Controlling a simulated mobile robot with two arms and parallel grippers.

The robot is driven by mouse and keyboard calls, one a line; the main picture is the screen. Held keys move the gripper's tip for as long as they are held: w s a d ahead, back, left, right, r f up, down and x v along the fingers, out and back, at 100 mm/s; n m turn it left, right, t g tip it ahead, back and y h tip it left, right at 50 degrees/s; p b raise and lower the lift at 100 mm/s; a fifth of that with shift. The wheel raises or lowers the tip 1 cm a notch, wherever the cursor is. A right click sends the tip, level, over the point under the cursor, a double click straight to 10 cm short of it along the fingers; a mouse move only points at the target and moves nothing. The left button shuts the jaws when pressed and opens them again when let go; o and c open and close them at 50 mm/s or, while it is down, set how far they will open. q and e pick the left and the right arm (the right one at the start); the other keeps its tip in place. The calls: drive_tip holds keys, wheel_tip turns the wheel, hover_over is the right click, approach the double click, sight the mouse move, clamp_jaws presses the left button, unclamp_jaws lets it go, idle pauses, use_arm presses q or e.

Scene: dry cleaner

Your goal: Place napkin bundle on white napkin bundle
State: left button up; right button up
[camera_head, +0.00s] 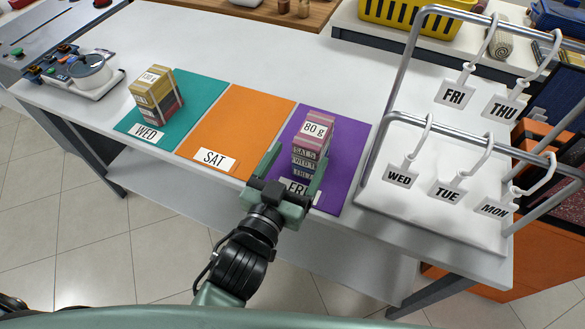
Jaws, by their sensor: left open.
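A stack of small bundles (313,142) stands on the purple mat marked FRI. Its top is pink with an "80 g" label, and lower layers carry day labels such as SAT and WED. My left gripper (294,170) is open at the front of this stack, with one finger at each side; I cannot tell whether they touch it. The gripper hides part of the FRI label. Another stack (157,97), yellowish on top with a "130 g" label and reddish below, stands on the teal mat. I cannot pick out a plainly white bundle. My right gripper is not in view.
The teal mat (193,110) and the bare orange mat (240,120) lie left of the purple mat (348,150). A metal rack (405,60) with hanging day tags stands close on the right. A scale (88,75) sits far left. The white tabletop behind the mats is clear.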

use_arm(q)
drive_tip(key=shift+v, duration=1.15)
